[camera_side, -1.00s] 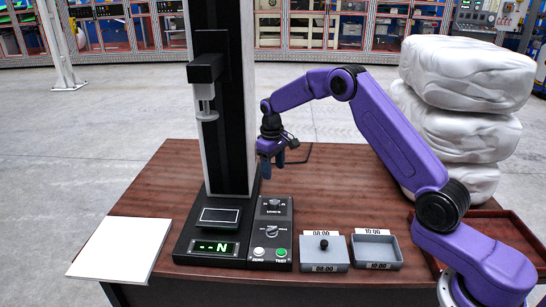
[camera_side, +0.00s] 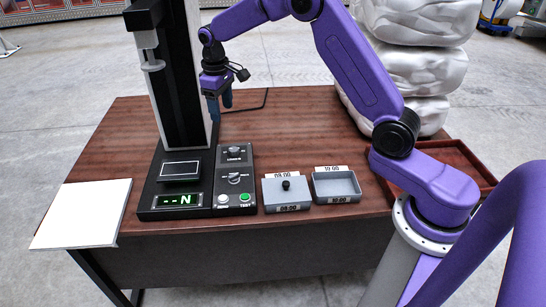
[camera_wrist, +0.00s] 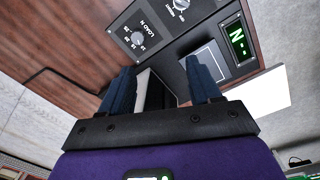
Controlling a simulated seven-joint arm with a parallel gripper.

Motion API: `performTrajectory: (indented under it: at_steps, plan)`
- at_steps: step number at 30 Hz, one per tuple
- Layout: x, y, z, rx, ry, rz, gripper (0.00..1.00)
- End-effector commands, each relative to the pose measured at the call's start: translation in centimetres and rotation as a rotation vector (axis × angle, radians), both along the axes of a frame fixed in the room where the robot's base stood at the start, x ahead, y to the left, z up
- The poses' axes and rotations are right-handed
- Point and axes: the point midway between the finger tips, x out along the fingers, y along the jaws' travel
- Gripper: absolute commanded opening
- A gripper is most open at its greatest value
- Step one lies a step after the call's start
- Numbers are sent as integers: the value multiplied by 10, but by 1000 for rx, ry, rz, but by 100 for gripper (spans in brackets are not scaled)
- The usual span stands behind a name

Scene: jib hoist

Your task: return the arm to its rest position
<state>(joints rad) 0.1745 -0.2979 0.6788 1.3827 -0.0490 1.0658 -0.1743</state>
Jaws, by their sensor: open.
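My purple arm reaches up from its base at the right and bends over the back of the bench. My gripper (camera_side: 220,104) points down just right of the black test column (camera_side: 184,75), above the bench top, apart from the control box (camera_side: 234,180). In the wrist view its two blue fingers (camera_wrist: 160,90) stand apart with nothing held between them. The control box (camera_wrist: 145,35) and the stand's green display (camera_wrist: 239,44) show beyond the fingers.
A grey box with a black knob (camera_side: 287,193) and an open, empty-looking grey tray (camera_side: 336,185) stand at the front. A white board (camera_side: 82,213) lies left. A reddish tray (camera_side: 468,158) and stacked white bags (camera_side: 415,60) are right. The bench (camera_side: 290,120) is clear behind the grey boxes.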

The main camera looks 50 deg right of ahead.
Motion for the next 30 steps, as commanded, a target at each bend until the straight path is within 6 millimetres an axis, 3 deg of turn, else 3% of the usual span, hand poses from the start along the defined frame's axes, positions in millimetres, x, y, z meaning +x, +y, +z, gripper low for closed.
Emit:
performTrajectory:
  at_steps: [6,15,22,30]
  plan:
    - [-58,48,27,9,-3,134,63]
    - [-157,85,50,22,-4,316,63]
    - [-240,90,58,32,-2,453,63]
    - [-336,70,57,43,3,614,63]
